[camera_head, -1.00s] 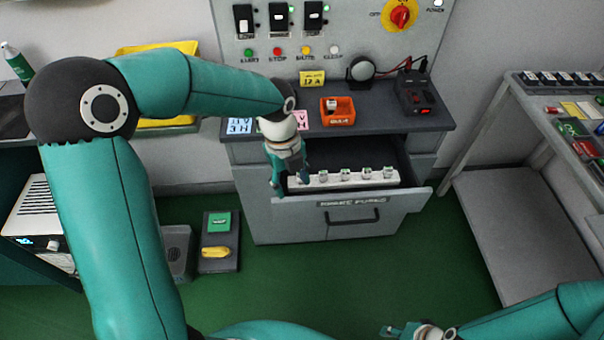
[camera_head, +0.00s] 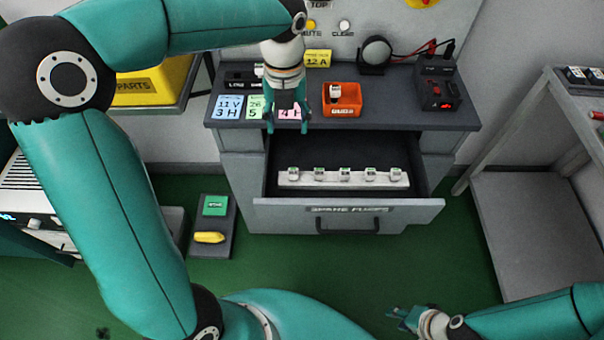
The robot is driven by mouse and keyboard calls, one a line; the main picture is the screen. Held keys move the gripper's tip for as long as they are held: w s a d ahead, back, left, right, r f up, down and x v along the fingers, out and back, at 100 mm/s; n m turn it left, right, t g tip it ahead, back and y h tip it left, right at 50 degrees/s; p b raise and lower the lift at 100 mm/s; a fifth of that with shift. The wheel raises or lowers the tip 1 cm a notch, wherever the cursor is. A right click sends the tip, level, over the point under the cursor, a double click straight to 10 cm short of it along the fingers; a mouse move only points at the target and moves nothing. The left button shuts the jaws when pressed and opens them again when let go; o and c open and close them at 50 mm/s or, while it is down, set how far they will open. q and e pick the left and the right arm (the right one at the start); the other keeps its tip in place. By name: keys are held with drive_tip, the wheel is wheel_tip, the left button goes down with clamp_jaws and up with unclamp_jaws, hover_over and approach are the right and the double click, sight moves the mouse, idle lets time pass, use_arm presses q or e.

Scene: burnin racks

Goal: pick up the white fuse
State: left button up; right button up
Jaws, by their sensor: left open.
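Several small white fuses (camera_head: 345,173) with greenish tops stand in a row on a white holder strip (camera_head: 345,184) inside the open grey drawer (camera_head: 350,216). One more small white piece, possibly a fuse (camera_head: 335,92), is in the orange bin (camera_head: 345,109) on the bench top. My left gripper (camera_head: 287,127) points down, open and empty, in front of the bench cards, left of the orange bin and above the drawer's back left part. My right gripper (camera_head: 398,318) is low at the bottom right, away from the drawer; its finger gap is unclear.
Coloured cards (camera_head: 229,107) lie on the bench top (camera_head: 400,118), partly behind my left gripper. A black power box (camera_head: 438,94) and a round lamp (camera_head: 375,55) stand at the back. A shelf rack (camera_head: 530,225) stands right. A yellow parts bin (camera_head: 150,82) is left.

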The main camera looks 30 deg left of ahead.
use_arm(q)
wheel_tip(320, 180, down, 2)
drive_tip(key=f+b, duration=0.1)
drive_tip(key=b, duration=0.1)
hover_over(293, 171)
wheel_tip(293, 171, down, 11)
drive_tip(key=shift+r, duration=0.1)
drive_tip(key=shift+f+b, duration=0.35)
drive_tip(key=shift+f, duration=2.45)
drive_tip(key=c, duration=1)
use_arm(e)
drive_tip(key=f, duration=0.1)
drive_tip(key=w+f, duration=0.1)
drive_tip(key=f, duration=0.1)
drive_tip(key=shift+a+f, duration=0.2)
drive_tip(key=shift+f, duration=0.1)
use_arm(q)
drive_tip(key=shift+r, duration=0.2)
